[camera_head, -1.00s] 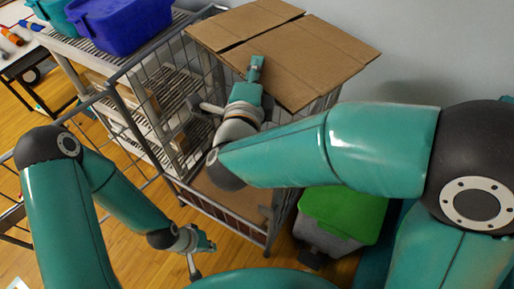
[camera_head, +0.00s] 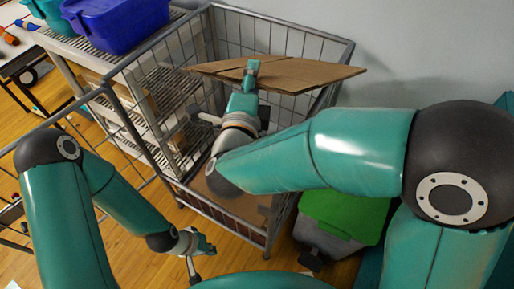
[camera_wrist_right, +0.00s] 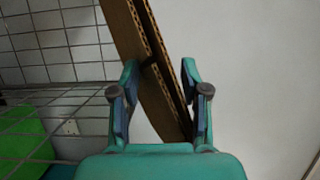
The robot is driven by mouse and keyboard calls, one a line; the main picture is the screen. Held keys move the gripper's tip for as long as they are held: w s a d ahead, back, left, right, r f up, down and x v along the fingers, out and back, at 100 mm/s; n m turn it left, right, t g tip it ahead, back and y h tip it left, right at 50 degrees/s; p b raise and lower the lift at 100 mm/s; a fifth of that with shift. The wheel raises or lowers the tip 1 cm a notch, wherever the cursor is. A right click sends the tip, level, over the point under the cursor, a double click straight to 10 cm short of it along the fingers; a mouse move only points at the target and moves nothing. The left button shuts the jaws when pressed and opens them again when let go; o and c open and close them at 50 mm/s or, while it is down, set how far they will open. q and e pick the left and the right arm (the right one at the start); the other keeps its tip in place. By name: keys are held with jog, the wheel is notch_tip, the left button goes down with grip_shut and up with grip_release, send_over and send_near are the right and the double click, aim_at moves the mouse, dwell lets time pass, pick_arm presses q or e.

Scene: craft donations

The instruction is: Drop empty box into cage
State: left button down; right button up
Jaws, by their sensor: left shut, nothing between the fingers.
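The empty box (camera_head: 290,72) is brown cardboard, folded rather flat, and shows as a thin tilted shape over the cage. The cage (camera_head: 345,50) is a grey wire cart with an open top. My right gripper (camera_head: 252,70) is at the box's near edge. In the right wrist view the fingers of my right gripper (camera_wrist_right: 160,85) stand apart, with the cardboard (camera_wrist_right: 135,35) running slantwise between them; no firm grip shows. My left gripper (camera_head: 205,246) is shut and empty, low in front of the cage, away from the box.
A blue bin (camera_head: 115,25) and a teal bin (camera_head: 45,12) stand on a wire shelf rack left of the cage. A grey bin with a green lid (camera_head: 345,215) is on the floor at the cage's right. A plain wall is behind.

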notch_tip(320, 180, up, 10)
jog(key=shift+f, duration=0.1)
dwell(0.5)
dwell(0.4)
